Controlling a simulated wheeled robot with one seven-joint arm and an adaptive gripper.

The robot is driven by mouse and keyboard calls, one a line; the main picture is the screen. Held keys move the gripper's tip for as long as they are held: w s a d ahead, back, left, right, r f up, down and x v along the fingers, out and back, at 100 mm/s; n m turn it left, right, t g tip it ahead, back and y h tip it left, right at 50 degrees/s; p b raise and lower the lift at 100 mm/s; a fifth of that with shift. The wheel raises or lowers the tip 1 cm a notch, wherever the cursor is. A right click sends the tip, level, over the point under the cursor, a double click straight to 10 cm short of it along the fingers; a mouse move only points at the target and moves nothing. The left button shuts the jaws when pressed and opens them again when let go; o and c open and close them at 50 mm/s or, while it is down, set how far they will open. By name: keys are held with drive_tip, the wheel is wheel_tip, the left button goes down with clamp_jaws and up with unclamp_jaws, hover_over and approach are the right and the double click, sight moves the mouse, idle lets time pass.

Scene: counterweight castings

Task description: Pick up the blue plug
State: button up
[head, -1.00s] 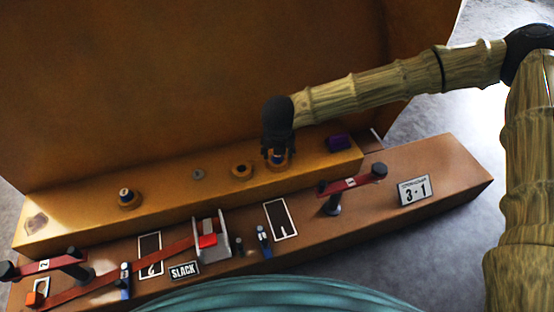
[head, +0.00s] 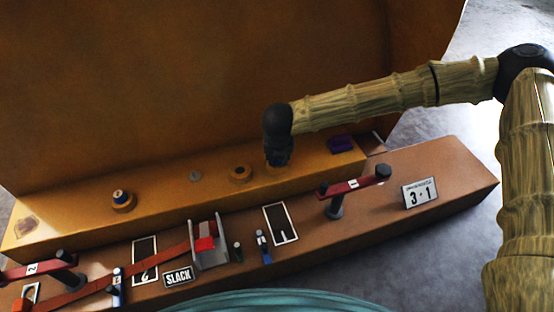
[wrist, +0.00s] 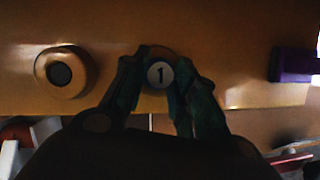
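The blue plug (wrist: 160,75) shows a white cap marked 1 in the wrist view. It stands on the yellow ledge (head: 210,192), between the fingers of my gripper (wrist: 163,62). The fingers lie close against the cap on both sides and look shut on it. In the head view my gripper (head: 278,162) points down over the plug's place and hides the plug almost fully. Whether the plug is still seated in its ring cannot be told.
An empty ring socket (head: 240,174) is just left of my gripper. A second white-capped plug (head: 121,196) stands further left. A purple block (head: 341,143) lies to the right. The lower front beam carries red levers (head: 355,185), a bracket (head: 211,247) and signs. A tall brown wall (head: 190,80) rises behind.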

sight(279, 164)
drive_tip(key=shift+c, duration=0.8)
drive_tip(key=shift+r, duration=0.1)
drive_tip(key=shift+r+p, duration=0.5)
drive_tip(key=p+v, duration=0.2)
drive_tip(key=v, duration=0.1)
drive_tip(key=shift+w+d+p, duration=0.15)
drive_tip(key=shift+w+p, duration=0.05)
drive_tip(key=shift+p, duration=0.2)
drive_tip(key=s+d+p, duration=0.2)
drive_tip(key=s+d, duration=0.1)
drive_tip(key=s, duration=0.4)
drive_tip(key=s+d+r+p, duration=0.1)
drive_tip(key=s+d+p, duration=0.2)
drive_tip(key=s, duration=0.4)
drive_tip(key=shift+p, duration=0.35)
drive_tip(key=shift+w, duration=0.1)
